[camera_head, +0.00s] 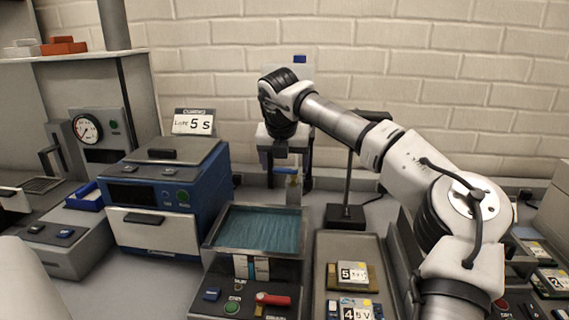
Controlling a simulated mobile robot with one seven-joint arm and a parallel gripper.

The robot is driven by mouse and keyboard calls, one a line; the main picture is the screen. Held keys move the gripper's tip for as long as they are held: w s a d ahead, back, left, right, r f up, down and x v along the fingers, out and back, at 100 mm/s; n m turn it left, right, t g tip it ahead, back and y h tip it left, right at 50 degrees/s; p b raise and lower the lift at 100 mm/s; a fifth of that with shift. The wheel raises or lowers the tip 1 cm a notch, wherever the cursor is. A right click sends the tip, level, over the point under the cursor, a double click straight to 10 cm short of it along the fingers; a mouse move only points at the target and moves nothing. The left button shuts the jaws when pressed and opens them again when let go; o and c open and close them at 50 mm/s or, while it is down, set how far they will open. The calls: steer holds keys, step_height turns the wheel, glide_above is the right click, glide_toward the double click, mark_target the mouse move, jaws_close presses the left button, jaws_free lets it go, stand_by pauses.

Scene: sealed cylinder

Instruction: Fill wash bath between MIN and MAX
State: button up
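The wash bath (257,250) is a grey open-topped tank in the lower middle, holding blue-green water over its whole visible surface. A small white and blue level strip (251,268) is on its front; its MIN and MAX marks are too small to read. A small tap-like fitting (293,187) with a blue and yellowish top stands at the bath's back edge. My gripper (285,160) points down just above this fitting. Whether it touches the fitting, and how its fingers stand, is not clear. A red lever (273,299) and a green button (232,307) are on the front panel.
A blue curing machine (150,210) with a "5 s" sign (194,123) stands left of the bath. A tray (335,246) with labelled cards is to its right. A black stand (347,214) rises behind the tray. A pressure gauge (87,129) is at far left.

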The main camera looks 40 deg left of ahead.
steer(key=b+v, duration=0.1)
steer(key=v, duration=1.2)
steer(key=shift+d+r, duration=0.2)
steer(key=shift+r, duration=0.15)
steer(key=shift+s, duration=0.1)
